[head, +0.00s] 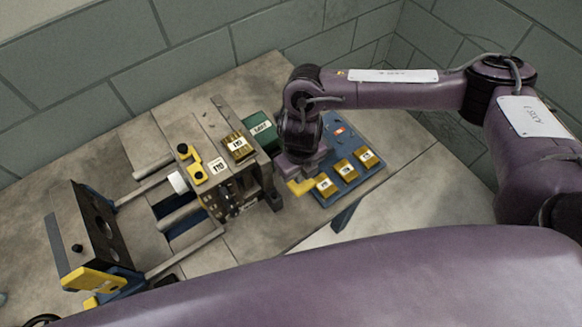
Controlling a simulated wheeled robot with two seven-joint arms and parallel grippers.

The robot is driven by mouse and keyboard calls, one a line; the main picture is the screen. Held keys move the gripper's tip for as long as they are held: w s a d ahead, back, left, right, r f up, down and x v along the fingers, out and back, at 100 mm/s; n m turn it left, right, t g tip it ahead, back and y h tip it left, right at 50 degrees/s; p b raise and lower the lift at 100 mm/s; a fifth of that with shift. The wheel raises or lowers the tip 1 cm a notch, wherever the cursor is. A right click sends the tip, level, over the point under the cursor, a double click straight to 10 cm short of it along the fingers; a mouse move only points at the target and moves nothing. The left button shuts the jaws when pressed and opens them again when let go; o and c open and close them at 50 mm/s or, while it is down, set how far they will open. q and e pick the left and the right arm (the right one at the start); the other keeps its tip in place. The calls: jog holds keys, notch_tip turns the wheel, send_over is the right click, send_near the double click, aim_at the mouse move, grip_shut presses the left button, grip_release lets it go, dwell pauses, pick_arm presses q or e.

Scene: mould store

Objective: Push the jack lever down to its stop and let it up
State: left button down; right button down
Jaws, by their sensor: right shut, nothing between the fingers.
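My right gripper (302,174) is shut and empty, pointing down at the right part of the bench, at the near left side of a blue tray. A bright yellow piece (300,188) shows directly under its fingers. I cannot tell whether this piece is the jack lever or whether the fingers touch it. The gripper and wrist hide part of it. No other part is clearly the jack lever. My left gripper is not in view.
The blue tray (350,187) holds several labelled brass blocks. A green box (262,130) stands left of my wrist. The opened mould (232,190), with rods and a yellow clamp (190,166), fills the bench's middle and left. Walls (130,70) stand behind.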

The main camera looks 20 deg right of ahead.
jog(key=shift+s+f+b, duration=0.15)
jog(key=shift+f+b, duration=1.15)
jog(key=shift+f, duration=0.5)
jog(key=shift+r, duration=0.15)
jog(key=shift+r+p, duration=1.95)
jog(key=shift+r, duration=0.3)
notch_tip(320, 180, up, 8)
jog(key=p, duration=0.6)
jog(key=shift+r, duration=0.25)
